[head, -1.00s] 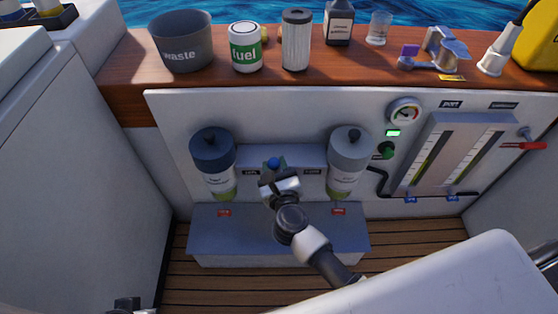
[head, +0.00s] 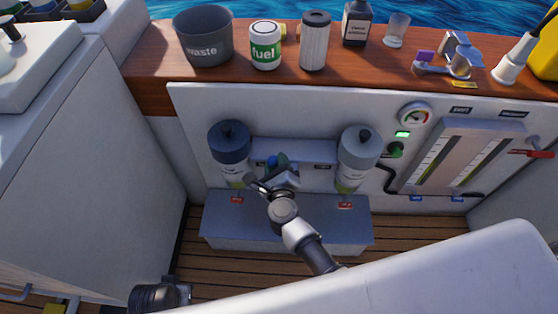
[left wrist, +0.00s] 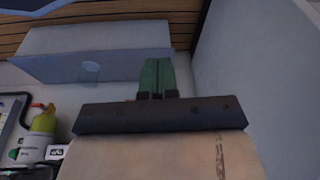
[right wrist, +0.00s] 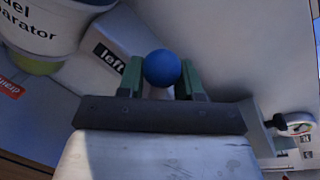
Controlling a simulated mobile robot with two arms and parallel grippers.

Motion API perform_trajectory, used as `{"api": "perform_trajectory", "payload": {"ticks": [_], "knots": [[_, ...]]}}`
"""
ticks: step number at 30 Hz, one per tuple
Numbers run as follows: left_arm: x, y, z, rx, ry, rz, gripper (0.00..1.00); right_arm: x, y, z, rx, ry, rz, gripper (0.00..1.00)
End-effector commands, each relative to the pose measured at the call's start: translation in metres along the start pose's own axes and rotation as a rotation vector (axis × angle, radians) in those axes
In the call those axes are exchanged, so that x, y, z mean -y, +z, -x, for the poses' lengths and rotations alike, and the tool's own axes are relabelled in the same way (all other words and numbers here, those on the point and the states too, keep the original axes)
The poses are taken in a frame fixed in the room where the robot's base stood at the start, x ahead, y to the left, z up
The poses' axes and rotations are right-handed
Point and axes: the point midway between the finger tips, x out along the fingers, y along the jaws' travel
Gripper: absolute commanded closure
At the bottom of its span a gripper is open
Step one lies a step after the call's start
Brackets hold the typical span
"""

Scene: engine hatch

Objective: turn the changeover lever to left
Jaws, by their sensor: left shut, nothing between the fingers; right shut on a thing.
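The "left" label (right wrist: 112,57) is beside the knob in the right wrist view. The lever's pivot is hidden behind my gripper. My left gripper (left wrist: 157,76) is shut and empty, low and away from the lever.
The counter (head: 150,62) carries a waste bin (head: 203,38), a fuel can (head: 265,45) and a filter (head: 315,42). A grey box (head: 220,228) lies under the separators. A gauge panel (head: 445,158) is on the right wall.

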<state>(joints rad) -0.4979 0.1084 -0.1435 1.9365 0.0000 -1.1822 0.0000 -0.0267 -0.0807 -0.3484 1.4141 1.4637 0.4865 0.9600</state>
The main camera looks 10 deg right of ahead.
Motion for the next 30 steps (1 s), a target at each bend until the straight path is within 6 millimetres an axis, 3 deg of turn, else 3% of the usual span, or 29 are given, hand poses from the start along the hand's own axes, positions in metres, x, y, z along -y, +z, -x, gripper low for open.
{"api": "perform_trajectory", "payload": {"ticks": [13,14,15,24,28,30], "knots": [[0.000,0.001,-0.004,0.002,0.001,-0.001,1.00,-0.003,-0.001,0.001,-0.003,0.006,0.015,1.00],[0.000,0.001,-0.004,0.002,0.001,-0.001,1.00,-0.004,-0.001,0.001,-0.003,0.006,0.015,0.63],[-0.001,0.001,-0.004,0.002,0.001,-0.001,1.00,-0.003,-0.001,0.001,-0.003,0.006,0.015,0.57],[-0.001,0.001,-0.003,0.002,0.001,-0.001,1.00,-0.002,-0.001,0.002,-0.003,0.003,0.013,0.56],[-0.001,0.000,-0.002,-0.003,0.001,-0.001,1.00,-0.002,-0.001,0.016,-0.004,0.004,0.013,0.56],[0.000,0.006,-0.013,0.009,0.001,0.000,1.00,-0.002,0.000,0.029,-0.005,0.005,0.012,0.56]]}}
